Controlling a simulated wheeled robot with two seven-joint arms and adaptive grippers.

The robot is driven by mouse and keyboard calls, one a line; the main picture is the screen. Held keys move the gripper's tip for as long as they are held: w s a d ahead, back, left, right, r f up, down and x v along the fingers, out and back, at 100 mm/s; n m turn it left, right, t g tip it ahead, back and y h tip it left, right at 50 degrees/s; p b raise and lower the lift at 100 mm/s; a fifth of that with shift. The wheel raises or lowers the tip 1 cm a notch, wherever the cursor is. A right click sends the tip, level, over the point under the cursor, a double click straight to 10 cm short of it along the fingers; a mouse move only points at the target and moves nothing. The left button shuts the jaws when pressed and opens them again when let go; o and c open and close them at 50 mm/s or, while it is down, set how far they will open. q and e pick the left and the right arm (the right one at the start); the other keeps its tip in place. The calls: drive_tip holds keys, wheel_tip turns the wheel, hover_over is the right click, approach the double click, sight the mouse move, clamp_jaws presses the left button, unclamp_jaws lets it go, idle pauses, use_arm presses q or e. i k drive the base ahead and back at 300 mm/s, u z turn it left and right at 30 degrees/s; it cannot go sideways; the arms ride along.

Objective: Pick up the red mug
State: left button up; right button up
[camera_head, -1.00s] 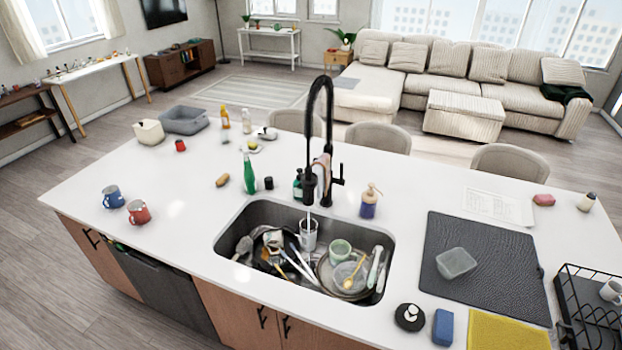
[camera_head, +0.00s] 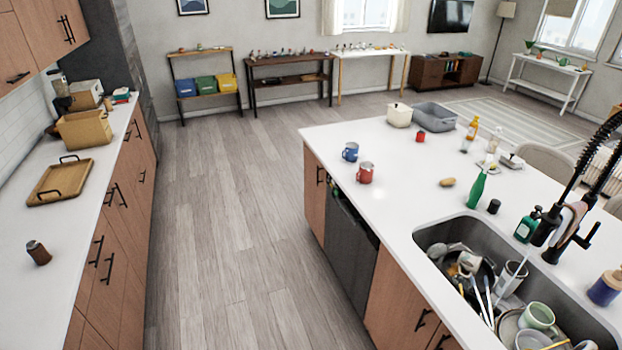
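The red mug (camera_head: 365,173) stands upright on the white island countertop (camera_head: 411,213), near its left edge. A blue mug (camera_head: 350,152) stands just behind it and to its left, close to the same edge. Neither of my grippers shows in the head view, so nothing is seen near the red mug.
The sink (camera_head: 440,232) with several dishes lies to the right, under a black faucet (camera_head: 575,215). A green bottle (camera_head: 478,186) stands behind it. A grey tub (camera_head: 433,117) is at the far end. Open wooden floor (camera_head: 240,230) separates the island from the left counter (camera_head: 85,210).

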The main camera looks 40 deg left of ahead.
sight(364, 174)
drive_tip(key=u, duration=1.35)
drive_tip(key=i, duration=1.65)
drive_tip(key=z, duration=0.75)
